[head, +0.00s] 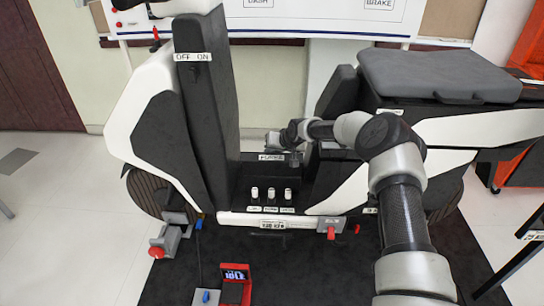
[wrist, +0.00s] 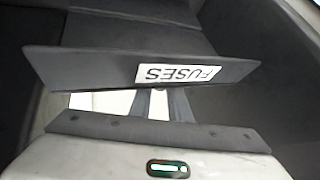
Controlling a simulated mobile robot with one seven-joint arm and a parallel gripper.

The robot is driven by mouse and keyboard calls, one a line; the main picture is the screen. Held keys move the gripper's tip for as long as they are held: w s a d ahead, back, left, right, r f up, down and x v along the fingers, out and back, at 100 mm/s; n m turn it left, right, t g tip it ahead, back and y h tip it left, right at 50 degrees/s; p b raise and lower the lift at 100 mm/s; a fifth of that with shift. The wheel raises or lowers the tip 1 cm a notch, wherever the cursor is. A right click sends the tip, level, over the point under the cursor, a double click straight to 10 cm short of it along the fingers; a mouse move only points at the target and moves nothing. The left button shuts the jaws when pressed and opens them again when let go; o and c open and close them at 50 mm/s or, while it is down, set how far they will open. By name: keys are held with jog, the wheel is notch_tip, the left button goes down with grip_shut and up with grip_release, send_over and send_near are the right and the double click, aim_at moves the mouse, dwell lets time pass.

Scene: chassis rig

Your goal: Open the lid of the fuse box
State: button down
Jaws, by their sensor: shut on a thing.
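The fuse box lid (wrist: 110,70) is a dark panel with a white FUSES label (wrist: 178,74), upside down in the wrist view. In the head view, the label (head: 271,157) shows low in the middle of the chassis rig, above several small white fuses. My gripper (head: 287,141) is at the lid. In the wrist view, the fingers (wrist: 163,106) run up to the lid's lower edge and are shut on it. The lid hides the fingertips, and the exact lid angle is hard to tell.
A tall dark panel with an OFF ON label (head: 193,57) stands close left of my gripper. A red-framed device (head: 237,280) and a red knob (head: 157,252) are at the front, low down.

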jog(key=shift+w+d+f, duration=0.15)
jog(key=shift+d, duration=0.05)
jog(key=c, duration=1.7)
grip_release()
jog(key=shift+f, duration=0.1)
jog(key=shift+s+r, duration=0.2)
jog(key=shift+r, duration=0.3)
jog(key=p+v, duration=0.4)
jog(key=v, duration=1.2)
jog(key=shift+s+d+r, duration=0.15)
jog(key=shift+d, duration=0.1)
